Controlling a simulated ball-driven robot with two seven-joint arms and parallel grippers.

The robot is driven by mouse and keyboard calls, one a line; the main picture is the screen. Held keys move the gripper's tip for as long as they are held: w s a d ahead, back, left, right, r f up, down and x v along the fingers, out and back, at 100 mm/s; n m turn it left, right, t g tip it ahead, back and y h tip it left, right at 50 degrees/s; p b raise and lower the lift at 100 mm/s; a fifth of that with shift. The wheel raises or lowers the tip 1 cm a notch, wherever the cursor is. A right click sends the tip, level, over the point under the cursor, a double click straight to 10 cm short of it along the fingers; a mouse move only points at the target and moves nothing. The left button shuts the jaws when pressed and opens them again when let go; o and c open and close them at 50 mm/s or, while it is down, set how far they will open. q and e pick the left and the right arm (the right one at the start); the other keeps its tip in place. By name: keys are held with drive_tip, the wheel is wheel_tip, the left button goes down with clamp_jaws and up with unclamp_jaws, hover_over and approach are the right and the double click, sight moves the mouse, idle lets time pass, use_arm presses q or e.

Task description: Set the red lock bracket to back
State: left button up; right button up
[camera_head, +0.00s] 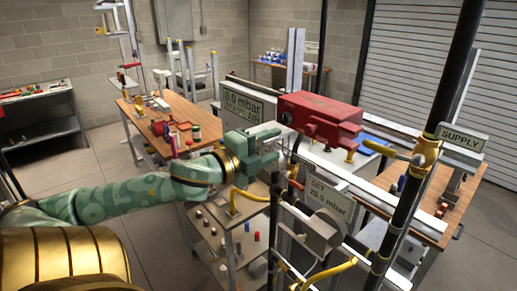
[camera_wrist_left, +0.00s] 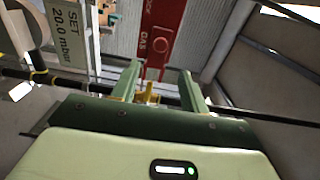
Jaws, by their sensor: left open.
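A red housing (camera_head: 322,115) sits on the grey bench in the middle of the head view. In the left wrist view a red panel marked GAS (camera_wrist_left: 160,38) hangs beyond the fingers; I cannot tell which red part is the lock bracket. My left gripper (camera_head: 273,147) is open, just left of the red housing and a little below it. Its two fingers also show in the left wrist view (camera_wrist_left: 158,70), apart, with a yellow fitting (camera_wrist_left: 148,95) seen between them. No thing is clearly held. My right gripper is not in view.
A dark vertical pipe (camera_head: 408,190) with a SUPPLY sign (camera_head: 463,136) stands at the right. A SET 20.0 mbar sign (camera_head: 329,201) and yellow pipes are below the housing. A wooden table (camera_head: 160,122) with small parts stands at the left. Open floor lies at far left.

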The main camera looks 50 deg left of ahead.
use_arm(q)
drive_tip(key=shift+s+a, duration=0.15)
drive_tip(key=shift+s, duration=1.4)
